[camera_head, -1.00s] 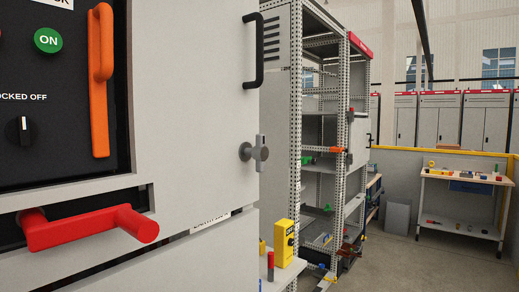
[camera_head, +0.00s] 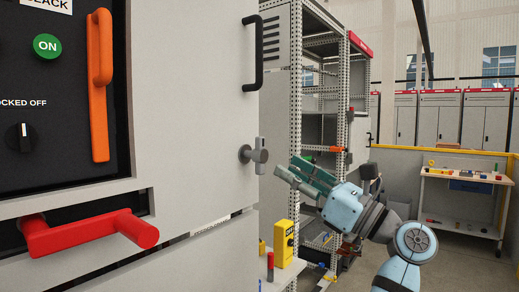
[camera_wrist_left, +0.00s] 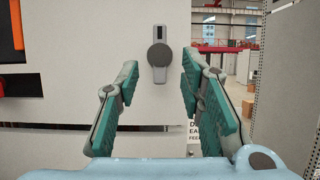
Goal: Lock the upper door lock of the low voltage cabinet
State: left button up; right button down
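The upper door lock (camera_head: 258,155) is a grey round knob with an upright handle, on the right edge of the pale grey cabinet door (camera_head: 200,110). In the left wrist view the lock (camera_wrist_left: 159,58) stands upright between and beyond the fingertips. My left gripper (camera_head: 288,168) has teal-padded fingers. It is open and empty, just to the right of the lock in the head view, with a small gap. Its fingers point at the door. My right gripper is not in view.
A black door handle (camera_head: 253,53) is above the lock. A red lever (camera_head: 88,234) and an orange handle (camera_head: 100,85) are on the cabinet to the left. A perforated metal rack (camera_head: 296,70) stands behind. A yellow box (camera_head: 285,244) sits below the lock.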

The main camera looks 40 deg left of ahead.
aim_at(263, 154)
pick_arm(q)
jog(key=p+x, duration=0.1)
jog(key=x, duration=0.8)
jog(key=shift+s, duration=0.1)
jog(key=shift+c, duration=0.2)
grip_shut()
